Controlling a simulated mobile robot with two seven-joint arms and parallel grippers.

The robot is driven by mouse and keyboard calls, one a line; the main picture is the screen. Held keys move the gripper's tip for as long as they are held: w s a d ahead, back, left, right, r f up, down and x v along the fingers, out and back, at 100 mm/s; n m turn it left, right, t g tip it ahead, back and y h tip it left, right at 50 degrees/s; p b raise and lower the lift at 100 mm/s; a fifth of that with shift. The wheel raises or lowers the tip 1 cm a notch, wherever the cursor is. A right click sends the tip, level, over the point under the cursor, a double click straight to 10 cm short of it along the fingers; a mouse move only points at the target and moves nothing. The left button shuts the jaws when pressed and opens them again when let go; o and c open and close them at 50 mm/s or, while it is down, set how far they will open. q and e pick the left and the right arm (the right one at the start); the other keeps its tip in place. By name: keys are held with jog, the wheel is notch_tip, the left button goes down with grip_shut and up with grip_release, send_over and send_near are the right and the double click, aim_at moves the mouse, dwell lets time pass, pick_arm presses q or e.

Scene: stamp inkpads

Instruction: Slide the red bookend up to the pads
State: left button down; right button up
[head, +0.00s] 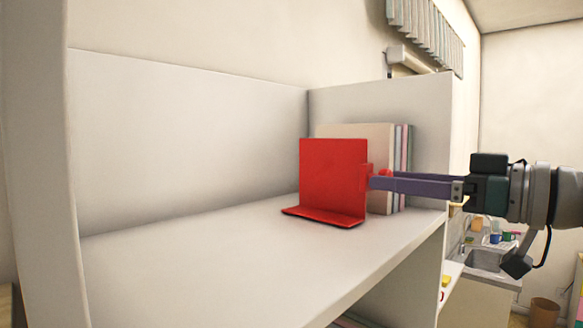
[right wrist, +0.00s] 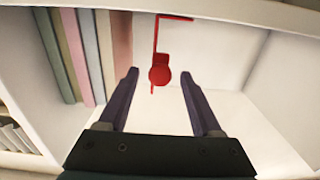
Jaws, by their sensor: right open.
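The red bookend (head: 332,178) stands upright on the white shelf, its flat foot toward the left. A red knob on its edge shows in the right wrist view (right wrist: 160,76). The pads (head: 402,168) stand upright as a row against the right-hand partition, partly hidden by the bookend in the head view. In the right wrist view the pads (right wrist: 85,50) are at the left, with a gap between them and the bookend. My right gripper (right wrist: 160,78) is open, its purple fingers on either side of the knob with space at both sides. My left gripper is not in view.
The shelf board (head: 190,270) is bare left of the bookend. A back wall (head: 190,140) and a right partition (head: 425,105) enclose it. A sink (head: 487,260) and cups lie beyond, at the lower right.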

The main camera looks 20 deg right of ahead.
grip_shut()
dwell(0.5)
dwell(0.9)
